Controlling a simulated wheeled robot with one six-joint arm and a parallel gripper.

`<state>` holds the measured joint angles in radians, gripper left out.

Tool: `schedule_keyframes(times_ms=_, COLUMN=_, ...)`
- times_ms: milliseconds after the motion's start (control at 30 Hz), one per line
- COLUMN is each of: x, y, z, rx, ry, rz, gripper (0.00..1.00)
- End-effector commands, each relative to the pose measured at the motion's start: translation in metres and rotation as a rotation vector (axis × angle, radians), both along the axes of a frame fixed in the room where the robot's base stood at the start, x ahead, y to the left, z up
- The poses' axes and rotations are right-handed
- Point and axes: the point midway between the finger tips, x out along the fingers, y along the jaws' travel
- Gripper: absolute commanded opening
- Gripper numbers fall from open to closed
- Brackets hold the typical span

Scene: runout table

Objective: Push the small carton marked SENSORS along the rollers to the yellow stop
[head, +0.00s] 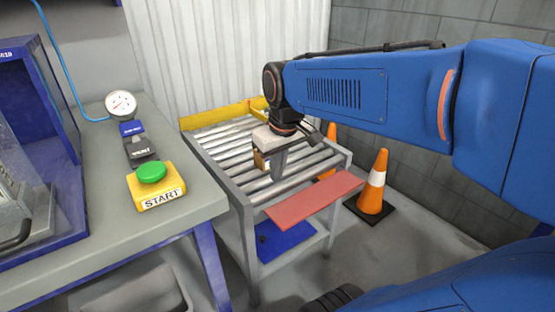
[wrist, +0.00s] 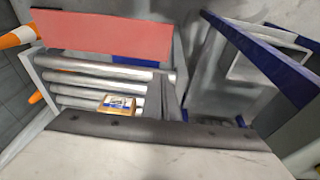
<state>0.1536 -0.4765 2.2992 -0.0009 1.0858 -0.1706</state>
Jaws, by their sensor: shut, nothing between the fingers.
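The small carton (head: 259,161) is brown with a pale label and sits on the rollers (head: 221,143). In the head view my gripper partly hides it. It also shows in the wrist view (wrist: 117,103), where its label is too small to read. The yellow stop (head: 214,116) runs along the far end of the rollers, with bare rollers between it and the carton. My gripper (head: 277,174) is shut and empty, pointing down over the rollers close beside the carton on its near right side. I cannot tell whether it touches the carton.
A red board (head: 313,196) lies across the near end of the roller table. A blue item (head: 286,241) is on the lower shelf. A workbench (head: 190,205) with a START button box (head: 155,187) stands at left. Orange cones (head: 374,183) stand at right by the wall.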

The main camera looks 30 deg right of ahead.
Motion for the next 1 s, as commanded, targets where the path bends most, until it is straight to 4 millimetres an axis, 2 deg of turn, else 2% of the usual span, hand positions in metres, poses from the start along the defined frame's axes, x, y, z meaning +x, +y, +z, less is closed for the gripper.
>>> schedule_keyframes(times_ms=33, x=0.013, y=-0.009, z=0.002, rx=0.0, ry=0.021, rz=-0.005, gripper=0.0)
schedule_keyframes(times_ms=300, x=0.068, y=-0.054, z=0.008, rx=0.007, ry=0.124, rz=0.002, gripper=0.0)
schedule_keyframes(times_ms=533, x=0.108, y=-0.094, z=0.004, rx=0.024, ry=0.197, rz=0.011, gripper=0.0)
schedule_keyframes(times_ms=733, x=0.123, y=-0.113, z=0.001, rx=0.033, ry=0.228, rz=0.016, gripper=0.0)
schedule_keyframes(times_ms=867, x=0.125, y=-0.115, z=-0.003, rx=0.035, ry=0.232, rz=0.017, gripper=0.0)
schedule_keyframes(times_ms=1000, x=0.124, y=-0.115, z=-0.017, rx=0.035, ry=0.233, rz=0.017, gripper=0.0)
